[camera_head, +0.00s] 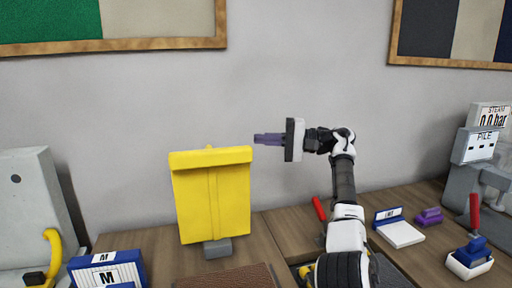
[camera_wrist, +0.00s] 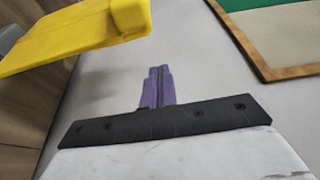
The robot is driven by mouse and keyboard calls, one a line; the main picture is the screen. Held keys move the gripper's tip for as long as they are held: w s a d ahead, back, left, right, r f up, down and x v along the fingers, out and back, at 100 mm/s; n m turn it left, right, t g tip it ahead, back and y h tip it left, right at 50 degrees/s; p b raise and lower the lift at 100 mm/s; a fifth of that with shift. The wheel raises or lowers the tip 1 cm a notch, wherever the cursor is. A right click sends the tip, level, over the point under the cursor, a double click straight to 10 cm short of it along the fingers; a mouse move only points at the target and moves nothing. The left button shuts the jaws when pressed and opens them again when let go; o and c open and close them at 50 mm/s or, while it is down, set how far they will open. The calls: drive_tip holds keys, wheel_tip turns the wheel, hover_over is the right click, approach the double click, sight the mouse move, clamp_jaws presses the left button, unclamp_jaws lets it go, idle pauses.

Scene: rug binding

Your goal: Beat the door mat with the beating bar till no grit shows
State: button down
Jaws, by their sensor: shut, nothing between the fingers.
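My gripper (camera_head: 268,139) is raised in front of the grey wall, its purple fingers together and empty, pointing left. In the wrist view the closed fingers (camera_wrist: 158,88) point at the wall. A yellow panel with a folded-over top (camera_head: 211,205) stands upright on a grey foot, just left of and below my fingertips, apart from them. Its edge shows at the upper left of the wrist view (camera_wrist: 75,35). A brown, textured flat piece (camera_head: 230,277) at the bottom edge may be the door mat; it is mostly cut off and grit cannot be made out. I cannot identify the beating bar with certainty.
A red handle (camera_head: 319,209) stands up behind my arm. A white-and-blue block (camera_head: 399,232), a purple block (camera_head: 429,216) and a blue-topped white tub (camera_head: 470,259) sit right. A grey press (camera_head: 475,175) stands far right. A blue box marked M (camera_head: 107,271) is left.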

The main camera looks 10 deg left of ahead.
drive_tip(key=shift+s+a+p, duration=0.2)
drive_tip(key=shift+s+a, duration=0.1)
drive_tip(key=shift+s, duration=0.35)
drive_tip(key=shift+s+a+p, duration=0.15)
drive_tip(key=shift+s+a, duration=0.2)
drive_tip(key=shift+s, duration=0.35)
drive_tip(key=shift+s+a+p, duration=0.2)
drive_tip(key=shift+s+a, duration=0.1)
drive_tip(key=shift+s, duration=0.35)
